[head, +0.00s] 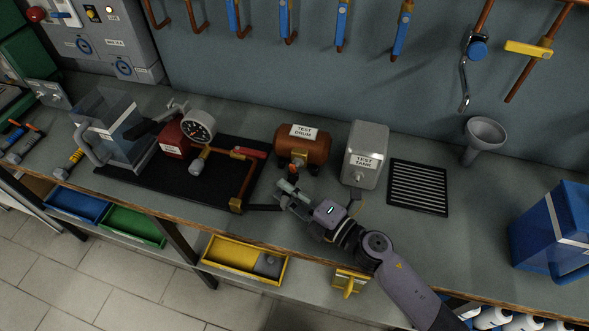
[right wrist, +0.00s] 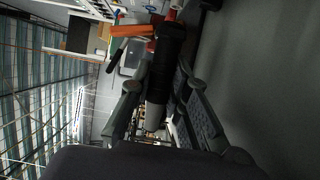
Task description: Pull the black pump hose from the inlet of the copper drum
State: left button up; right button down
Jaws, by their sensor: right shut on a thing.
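The copper drum (head: 315,149), labelled "TEST DRUM", stands on the bench with a brass and orange fitting (head: 298,160) at its front. My right gripper (head: 287,190) is just in front of and below this fitting, with its fingers closed. The black pump hose (head: 265,208) runs from the brass pipe end of the pump toward the gripper. In the right wrist view a black ribbed hose end (right wrist: 166,58) with a grey sleeve lies between the fingers. Whether the hose end touches the drum's inlet is hidden. My left gripper is not in view.
The red pump with a gauge (head: 199,126) stands on a black mat (head: 130,181) to the left. The grey test tank (head: 364,154) is close right of the drum, then a black grate (head: 418,187) and a funnel (head: 485,135).

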jog(key=shift+s+a, duration=0.2)
jog(key=shift+s, duration=0.3)
jog(key=shift+s+a, duration=0.15)
jog(key=shift+s, duration=0.35)
jog(key=shift+s, duration=0.15)
